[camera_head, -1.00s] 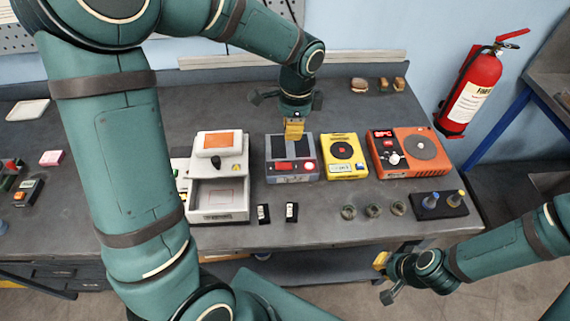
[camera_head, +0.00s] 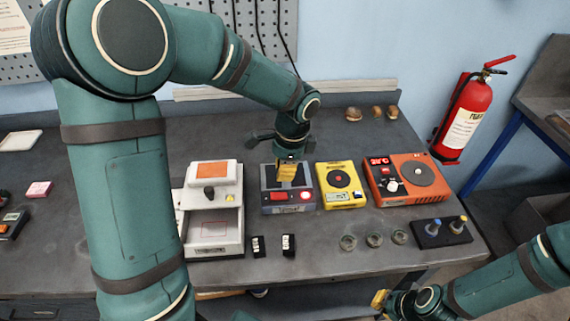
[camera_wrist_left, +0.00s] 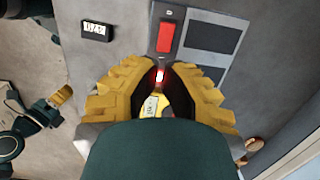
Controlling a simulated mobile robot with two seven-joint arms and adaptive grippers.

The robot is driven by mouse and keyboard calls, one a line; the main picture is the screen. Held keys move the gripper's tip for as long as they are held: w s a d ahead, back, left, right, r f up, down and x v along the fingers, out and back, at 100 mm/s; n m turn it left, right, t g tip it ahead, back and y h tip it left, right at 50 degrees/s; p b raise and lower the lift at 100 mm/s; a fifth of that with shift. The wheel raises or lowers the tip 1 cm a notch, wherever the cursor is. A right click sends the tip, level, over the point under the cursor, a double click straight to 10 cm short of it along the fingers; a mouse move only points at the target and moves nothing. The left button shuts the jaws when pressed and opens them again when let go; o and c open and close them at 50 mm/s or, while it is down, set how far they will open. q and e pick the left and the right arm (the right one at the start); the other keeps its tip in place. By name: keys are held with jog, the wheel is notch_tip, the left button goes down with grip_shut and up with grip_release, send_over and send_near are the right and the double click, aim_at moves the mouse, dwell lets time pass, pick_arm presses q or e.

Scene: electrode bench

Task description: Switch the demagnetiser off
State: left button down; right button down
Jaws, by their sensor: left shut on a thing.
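The demagnetiser appears to be the grey box (camera_head: 290,209) with dark top pads, a red rocker switch (camera_head: 278,196) and a glowing red lamp (camera_head: 305,195). My left gripper (camera_head: 287,178) is low over its top, just behind the switch. In the left wrist view the yellow fingers (camera_wrist_left: 160,72) are drawn in, with the lamp showing between their tips and the red switch (camera_wrist_left: 166,37) just beyond. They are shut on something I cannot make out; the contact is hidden. My right gripper (camera_head: 380,299) is at the bench's front edge, its fingers too small to read.
A yellow device (camera_head: 358,195) and an orange heater-like unit (camera_head: 390,198) stand to the right. A white unit (camera_head: 240,240) with an open drawer is to the left. Two small black blocks (camera_head: 258,246), glass jars (camera_head: 373,240) and a dark stand (camera_head: 440,236) are in front.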

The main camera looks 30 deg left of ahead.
aim_at(278, 197)
pick_arm(q)
jog(key=f, duration=0.3)
jog(key=f+b, duration=0.1)
jog(key=f, duration=0.2)
jog(key=a+f, duration=0.1)
jog(key=f, duration=0.2)
jog(key=shift+s+f, duration=0.1)
jog(key=shift+s, duration=0.2)
